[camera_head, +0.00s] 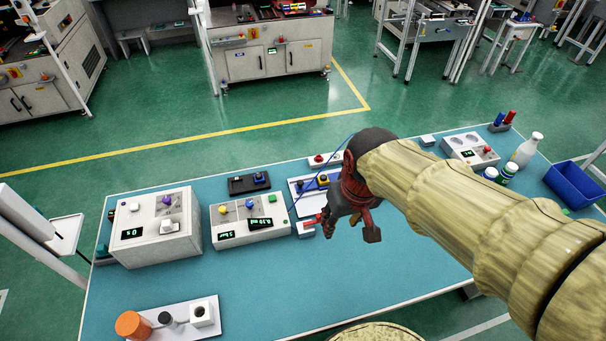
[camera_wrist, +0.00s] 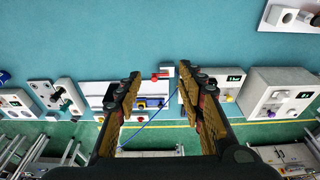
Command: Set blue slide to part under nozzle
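A white plate station (camera_head: 303,199) lies near the far edge of the table, just left of my gripper (camera_head: 350,226). A blue part with yellow on it (camera_head: 323,180) sits on this plate, partly hidden by my gripper. In the wrist view the blue part (camera_wrist: 151,103) shows between and beyond the fingers of my gripper (camera_wrist: 159,74). A small red-topped piece (camera_head: 309,223) stands at the plate's near end; it also shows in the wrist view (camera_wrist: 161,73). My gripper is open and empty above the table. I cannot clearly make out the nozzle.
A white control box with a green display (camera_head: 250,222) stands left of the plate, and a larger box (camera_head: 154,232) farther left. A blue bin (camera_head: 572,188) and bottle (camera_head: 527,150) are at right. The table's front middle is clear.

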